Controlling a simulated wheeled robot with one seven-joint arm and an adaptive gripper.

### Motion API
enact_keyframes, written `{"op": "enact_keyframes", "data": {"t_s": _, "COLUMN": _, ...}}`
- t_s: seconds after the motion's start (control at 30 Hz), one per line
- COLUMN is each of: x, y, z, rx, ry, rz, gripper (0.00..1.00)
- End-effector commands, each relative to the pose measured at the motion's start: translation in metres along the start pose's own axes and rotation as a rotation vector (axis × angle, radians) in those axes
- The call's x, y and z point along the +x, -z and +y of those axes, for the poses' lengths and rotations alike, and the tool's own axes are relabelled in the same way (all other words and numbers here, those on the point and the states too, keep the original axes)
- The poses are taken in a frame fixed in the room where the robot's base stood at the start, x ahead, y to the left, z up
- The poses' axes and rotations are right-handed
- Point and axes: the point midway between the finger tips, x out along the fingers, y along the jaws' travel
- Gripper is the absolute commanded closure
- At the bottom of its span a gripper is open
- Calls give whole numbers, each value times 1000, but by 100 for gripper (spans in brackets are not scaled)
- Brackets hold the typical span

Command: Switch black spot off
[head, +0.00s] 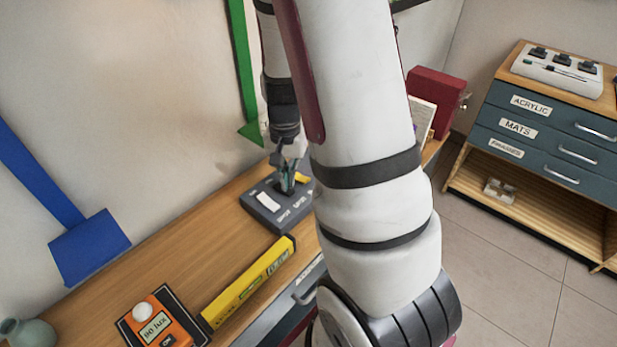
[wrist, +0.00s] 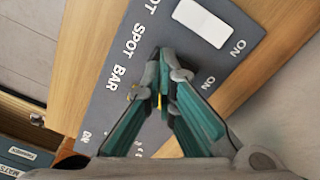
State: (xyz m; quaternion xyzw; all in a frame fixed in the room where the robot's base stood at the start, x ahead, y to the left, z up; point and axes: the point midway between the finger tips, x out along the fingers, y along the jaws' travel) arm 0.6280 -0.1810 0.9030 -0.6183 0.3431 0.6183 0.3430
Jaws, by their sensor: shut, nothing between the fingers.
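A dark grey switch box (head: 264,218) with white lettering sits on the wooden counter; its panel (wrist: 112,55) also fills much of the wrist view. It carries a white rocker (head: 268,202), which shows at the top of the wrist view (wrist: 204,22), and a yellow rocker (head: 302,178). The words SPOT and BAR run along one side and ON along the other. My gripper (head: 287,187) is shut and empty over the middle of the panel, with its tips (wrist: 164,62) beside the white rocker. A black switch cannot be made out; the fingers cover the middle. Contact cannot be told.
A yellow level (head: 248,281) and an orange lux meter (head: 160,327) lie nearer on the counter (head: 165,235). A green vase (head: 28,333) stands at lower left. A red box (head: 436,92) is behind my arm. A drawer cabinet (head: 545,130) stands right, across tiled floor.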

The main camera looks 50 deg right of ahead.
Motion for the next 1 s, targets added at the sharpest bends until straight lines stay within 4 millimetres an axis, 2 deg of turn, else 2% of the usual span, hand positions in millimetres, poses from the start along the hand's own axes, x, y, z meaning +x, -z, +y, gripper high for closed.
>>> {"op": "enact_keyframes", "data": {"t_s": 1.0, "x": 10, "y": 0, "z": 0, "rx": 0, "ry": 0, "rz": -1, "gripper": 100}}
